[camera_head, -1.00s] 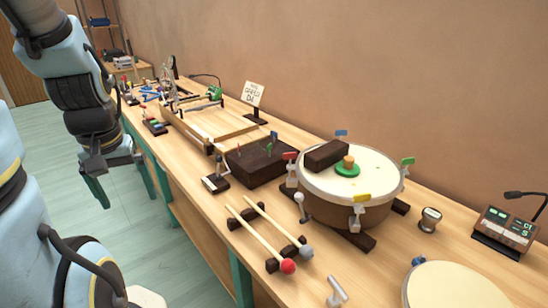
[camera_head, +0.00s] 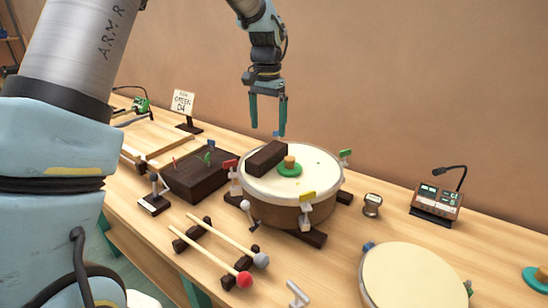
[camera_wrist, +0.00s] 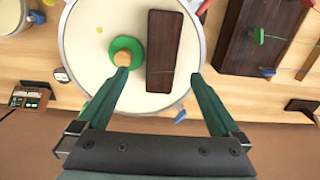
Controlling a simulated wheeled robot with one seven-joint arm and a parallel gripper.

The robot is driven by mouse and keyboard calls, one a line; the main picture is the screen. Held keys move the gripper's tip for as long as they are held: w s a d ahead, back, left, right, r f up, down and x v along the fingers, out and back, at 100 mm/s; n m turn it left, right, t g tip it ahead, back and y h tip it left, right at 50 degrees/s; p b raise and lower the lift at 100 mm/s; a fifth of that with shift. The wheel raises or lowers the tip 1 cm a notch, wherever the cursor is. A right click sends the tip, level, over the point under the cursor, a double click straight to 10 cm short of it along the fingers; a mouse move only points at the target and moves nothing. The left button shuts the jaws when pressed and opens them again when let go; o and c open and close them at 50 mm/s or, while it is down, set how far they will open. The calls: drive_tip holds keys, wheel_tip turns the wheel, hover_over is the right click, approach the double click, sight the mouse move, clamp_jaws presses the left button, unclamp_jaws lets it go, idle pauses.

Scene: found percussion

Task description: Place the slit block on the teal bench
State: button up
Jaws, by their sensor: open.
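A dark brown oblong block (camera_head: 267,157), which I take for the slit block, lies on the pale skin of a round drum (camera_head: 318,170); I cannot make out a slit. In the wrist view the block (camera_wrist: 164,52) lies lengthwise between my fingers. My gripper (camera_head: 268,130) is open and empty, pointing down, its tips above the block and apart from it. In the wrist view the left fingertip of my gripper (camera_wrist: 159,73) overlaps a green disc. The long bench (camera_head: 330,257) under everything has a wooden top and teal legs.
A green disc with a wooden knob (camera_head: 289,168) sits on the drum close beside the block. Coloured clamps ring the drum. A dark box with pegs (camera_head: 200,175), mallets (camera_head: 215,250), a second drum (camera_head: 415,275) and a small console (camera_head: 437,203) stand around. Bare wood shows between them.

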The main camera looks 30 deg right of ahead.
sight(267, 152)
wheel_tip(267, 152, down, 4)
drive_tip(key=shift+r+p, duration=0.25)
drive_tip(key=shift+p, duration=0.05)
drive_tip(key=shift+a+f+p, duration=0.2)
drive_tip(key=shift+f+p, duration=0.95)
drive_tip(key=shift+f, duration=1.65)
drive_tip(key=shift+w+r, duration=0.1)
clamp_jaws()
